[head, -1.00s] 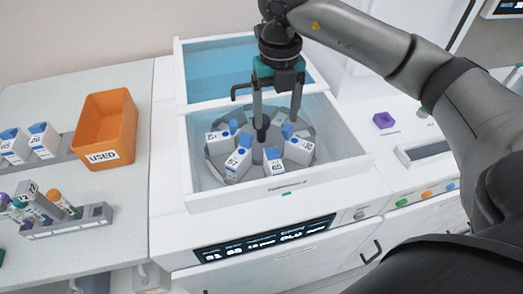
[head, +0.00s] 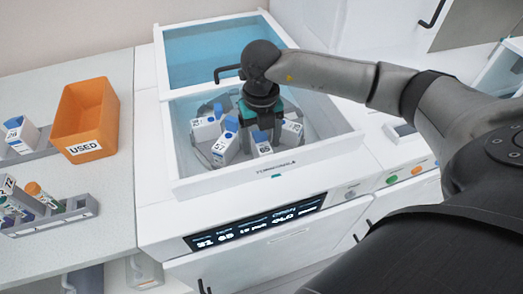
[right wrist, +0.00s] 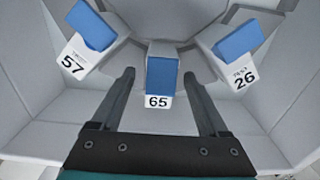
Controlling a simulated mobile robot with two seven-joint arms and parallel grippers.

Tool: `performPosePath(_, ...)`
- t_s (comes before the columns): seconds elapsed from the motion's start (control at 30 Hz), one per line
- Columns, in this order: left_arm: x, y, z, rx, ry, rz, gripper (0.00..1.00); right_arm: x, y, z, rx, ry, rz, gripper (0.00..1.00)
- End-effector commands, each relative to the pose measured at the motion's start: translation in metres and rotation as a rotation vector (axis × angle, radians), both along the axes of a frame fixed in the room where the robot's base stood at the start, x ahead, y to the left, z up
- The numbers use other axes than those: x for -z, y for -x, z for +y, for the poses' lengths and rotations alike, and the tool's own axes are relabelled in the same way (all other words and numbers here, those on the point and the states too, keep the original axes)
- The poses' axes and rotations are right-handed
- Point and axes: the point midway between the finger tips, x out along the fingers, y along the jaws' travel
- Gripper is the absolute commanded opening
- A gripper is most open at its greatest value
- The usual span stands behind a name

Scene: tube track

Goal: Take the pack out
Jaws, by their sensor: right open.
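White packs with blue caps stand in a ring on a grey carousel inside the open white machine (head: 330,145). Pack 65 (head: 262,148) is at the front, with pack 57 (head: 222,152) to its left and another pack (head: 292,131) to its right. My right gripper (head: 262,136) is open over the front of the carousel. In the right wrist view its fingers (right wrist: 159,73) lie on either side of pack 65 (right wrist: 160,80), with nothing gripped; contact cannot be told. Pack 57 (right wrist: 84,42) and pack 26 (right wrist: 238,55) flank it. My left gripper is not in view.
An orange bin marked USED (head: 85,120) stands on the left counter. A grey rack (head: 50,220) with tubes and a holder with a white pack (head: 20,134) are also there. The machine's walls surround the carousel closely. A lit display (head: 255,225) is on its front.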

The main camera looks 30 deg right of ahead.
Motion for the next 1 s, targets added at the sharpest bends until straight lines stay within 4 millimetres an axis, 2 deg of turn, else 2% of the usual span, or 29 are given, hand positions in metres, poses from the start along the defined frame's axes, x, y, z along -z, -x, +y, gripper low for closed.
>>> performPosePath(0.03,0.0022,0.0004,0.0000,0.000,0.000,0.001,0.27,0.0080,0.0003,0.0000,0.001,0.000,0.002,0.78)
performPosePath(0.13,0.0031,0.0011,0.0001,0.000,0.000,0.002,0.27,0.0147,-0.0002,-0.0004,0.001,0.001,-0.001,0.78)
performPosePath(0.4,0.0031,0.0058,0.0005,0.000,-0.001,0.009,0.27,0.0155,-0.0005,-0.0002,0.000,0.000,-0.002,0.75)
performPosePath(1.0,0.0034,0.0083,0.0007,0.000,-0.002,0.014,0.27,0.0152,-0.0005,-0.0002,0.000,0.000,-0.002,0.08)
